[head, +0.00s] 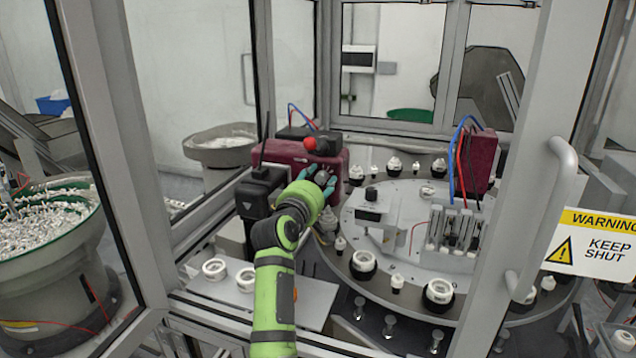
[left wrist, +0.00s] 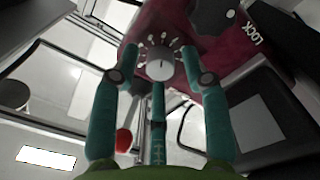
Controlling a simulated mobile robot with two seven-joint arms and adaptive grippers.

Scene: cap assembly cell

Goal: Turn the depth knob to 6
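The depth knob (left wrist: 160,64) is a round grey dial on a maroon housing (left wrist: 225,60), ringed by white marks. A small mark shows on its face, but I cannot read which number it points to. My left gripper (left wrist: 159,68) has teal fingers, one on each side of the knob and one below it. They stand open with gaps to the knob. In the head view the left gripper (head: 325,184) is in front of the maroon housing (head: 272,152), with a grey round part, apparently the knob, between its fingers. My right gripper is not in view.
A red knob with a black part (head: 322,143) sits just above the gripper. The rotary table (head: 405,260) with several cap parts is to the right. A black box (head: 262,192) stands close left. A frame post and door handle (head: 545,220) are at right.

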